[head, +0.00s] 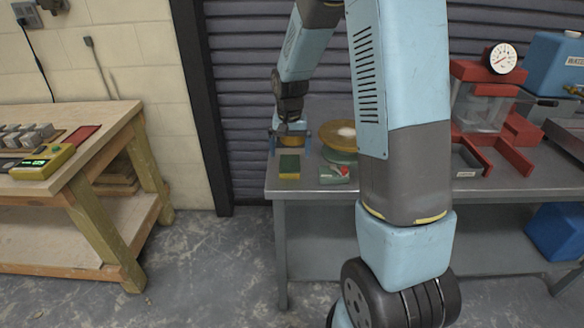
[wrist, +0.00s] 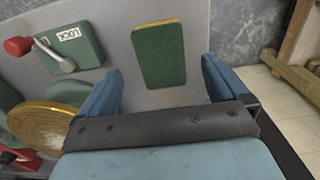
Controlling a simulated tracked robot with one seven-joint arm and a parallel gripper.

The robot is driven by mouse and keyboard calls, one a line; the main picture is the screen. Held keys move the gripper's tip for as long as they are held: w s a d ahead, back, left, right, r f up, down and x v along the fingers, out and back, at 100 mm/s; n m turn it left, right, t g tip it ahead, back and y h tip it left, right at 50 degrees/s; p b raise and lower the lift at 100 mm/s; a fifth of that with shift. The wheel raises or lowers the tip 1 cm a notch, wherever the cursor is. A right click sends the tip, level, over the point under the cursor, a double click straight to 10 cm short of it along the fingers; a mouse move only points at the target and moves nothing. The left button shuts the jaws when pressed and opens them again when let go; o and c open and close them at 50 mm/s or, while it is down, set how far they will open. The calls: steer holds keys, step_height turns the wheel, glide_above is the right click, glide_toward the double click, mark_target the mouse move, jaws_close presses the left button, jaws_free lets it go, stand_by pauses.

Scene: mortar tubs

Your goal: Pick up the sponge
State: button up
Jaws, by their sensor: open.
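The sponge (head: 289,166) is a rectangular block with a dark green face and a yellow edge. It lies on the grey metal bench (head: 400,188) near its left front corner. In the wrist view the sponge (wrist: 159,56) shows ahead of the opening between my fingers, apart from both. My gripper (head: 291,135) has blue fingers and is over the bench, behind the sponge as the head view sees it.
A green box labelled LOCK with a red-knobbed lever (wrist: 75,45) sits close beside the sponge. A round, pale-topped object (head: 342,134) stands behind that box. A red press with a gauge (head: 485,100) is farther right. A wooden workbench (head: 75,160) stands left, across a floor gap.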

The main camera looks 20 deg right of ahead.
mark_target(290, 164)
steer(key=shift+f, duration=2.75)
steer(key=c, duration=1.1)
steer(key=shift+r, duration=0.1)
